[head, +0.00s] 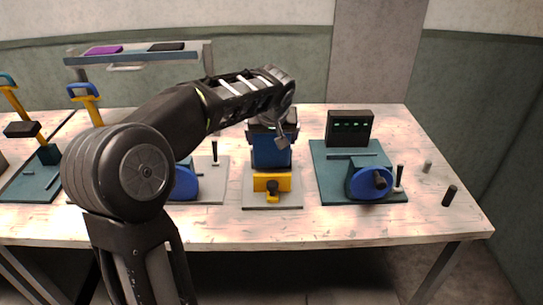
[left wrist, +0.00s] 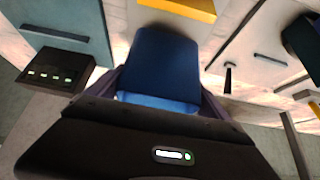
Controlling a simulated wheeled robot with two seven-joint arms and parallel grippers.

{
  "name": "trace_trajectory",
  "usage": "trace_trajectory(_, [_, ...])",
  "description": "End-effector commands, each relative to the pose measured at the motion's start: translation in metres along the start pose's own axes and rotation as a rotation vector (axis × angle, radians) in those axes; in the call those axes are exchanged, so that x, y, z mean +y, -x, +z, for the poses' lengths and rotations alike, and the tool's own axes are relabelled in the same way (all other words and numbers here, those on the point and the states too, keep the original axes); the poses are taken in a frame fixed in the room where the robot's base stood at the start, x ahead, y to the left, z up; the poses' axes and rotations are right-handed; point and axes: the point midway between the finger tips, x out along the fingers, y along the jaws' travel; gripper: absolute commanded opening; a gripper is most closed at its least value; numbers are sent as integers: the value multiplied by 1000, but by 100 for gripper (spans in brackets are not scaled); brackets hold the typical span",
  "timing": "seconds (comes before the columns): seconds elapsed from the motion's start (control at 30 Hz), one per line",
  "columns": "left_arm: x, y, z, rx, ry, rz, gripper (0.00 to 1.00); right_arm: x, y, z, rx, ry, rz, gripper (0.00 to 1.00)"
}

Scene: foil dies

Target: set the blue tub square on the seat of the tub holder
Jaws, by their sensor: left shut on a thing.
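The blue tub (head: 271,152) is above the tub holder in the head view, at the end of my left arm. My left gripper (head: 272,125) is shut on it from above. In the left wrist view the tub (left wrist: 160,70) sits between the fingers. The yellow block also shows in the left wrist view (left wrist: 185,8). The seat is hidden behind the tub and block, and I cannot tell whether the tub touches it. My right gripper is not in view.
A teal plate with a blue wheel-like part (head: 368,182) and a dark box with green lights (head: 349,128) stand to the right. Another blue part (head: 185,181) is to the left, partly behind my arm. Small pegs (head: 449,196) stand at the table's right. A shelf (head: 140,57) is behind.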

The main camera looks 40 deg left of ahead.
Motion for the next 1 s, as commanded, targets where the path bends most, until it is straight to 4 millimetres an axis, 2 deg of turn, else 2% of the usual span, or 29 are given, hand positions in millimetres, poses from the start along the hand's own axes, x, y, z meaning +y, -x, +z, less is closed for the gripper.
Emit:
trace_trajectory(0.1, [0, -9, 5, 0, 0, -1, 51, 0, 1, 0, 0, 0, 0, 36])
trace_trajectory(0.43, [0, -12, 7, 0, 1, -1, 51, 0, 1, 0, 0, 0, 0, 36])
trace_trajectory(0.7, [0, -39, 25, 0, -1, -1, 51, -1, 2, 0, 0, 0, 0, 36])
trace_trajectory(1.0, [0, -42, 26, 1, 1, 0, 51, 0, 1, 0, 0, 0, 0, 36])
